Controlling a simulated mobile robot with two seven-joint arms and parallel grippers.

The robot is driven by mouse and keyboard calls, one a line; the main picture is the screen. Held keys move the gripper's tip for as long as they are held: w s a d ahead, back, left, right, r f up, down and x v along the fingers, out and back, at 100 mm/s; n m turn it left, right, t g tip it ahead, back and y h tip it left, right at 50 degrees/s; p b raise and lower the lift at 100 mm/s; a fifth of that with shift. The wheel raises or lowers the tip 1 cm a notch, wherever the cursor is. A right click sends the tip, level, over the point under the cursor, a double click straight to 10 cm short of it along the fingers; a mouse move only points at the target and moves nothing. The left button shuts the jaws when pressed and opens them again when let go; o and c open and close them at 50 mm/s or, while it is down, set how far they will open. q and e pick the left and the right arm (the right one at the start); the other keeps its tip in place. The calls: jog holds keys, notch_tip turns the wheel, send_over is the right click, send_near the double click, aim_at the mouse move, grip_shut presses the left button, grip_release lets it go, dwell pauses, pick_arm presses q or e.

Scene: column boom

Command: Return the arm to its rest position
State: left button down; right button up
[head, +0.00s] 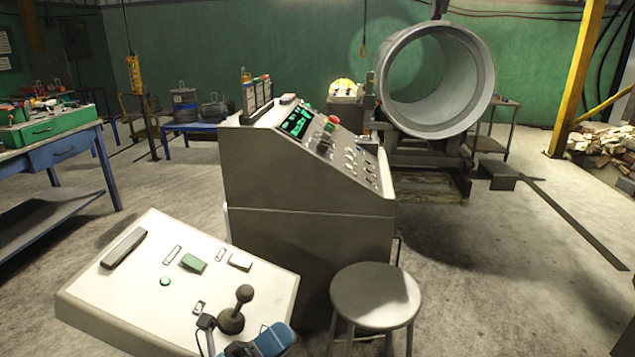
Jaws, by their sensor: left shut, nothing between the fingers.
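My left gripper (262,344) shows at the bottom edge as a blue and dark shape, partly cut off by the frame. It is shut and empty, over the near right corner of a white sloped control panel (130,290). A dark joystick (237,312) with a round knob stands on the panel just above the gripper in the picture. I cannot tell whether they touch. The panel also carries a green rocker switch (193,263), a white switch (240,262) and a lit green button (165,282). My right gripper is not in view.
A grey console (300,210) with green displays stands behind the panel. A round stool (375,296) is close at its right. A large metal cylinder (437,80) sits further back. A blue workbench (70,145) is at left. Open floor (490,290) lies at right.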

pick_arm(q)
jog(key=a+f+n+t+y, duration=0.55)
jog(key=f+n+y, duration=0.35)
jog(key=n, duration=0.6)
jog(key=s+a+f+n+g+y, duration=0.35)
jog(key=s+f+n, duration=0.35)
jog(key=f+n, duration=0.3)
jog(key=s+a+f+n+g+y, duration=0.3)
jog(key=s+a+f+n+y, duration=0.25)
jog(key=f, duration=0.55)
notch_tip(320, 180, up, 16)
jog(key=n+p, duration=0.1)
jog(key=p, duration=1.8)
jog(key=shift+s+d+f+h+p, duration=0.2)
jog(key=shift+s+d+h+p, duration=0.1)
jog(key=shift+s+h, duration=0.1)
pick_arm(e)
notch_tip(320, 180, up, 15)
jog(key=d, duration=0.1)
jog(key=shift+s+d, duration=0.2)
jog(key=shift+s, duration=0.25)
pick_arm(q)
jog(key=shift+w, duration=0.1)
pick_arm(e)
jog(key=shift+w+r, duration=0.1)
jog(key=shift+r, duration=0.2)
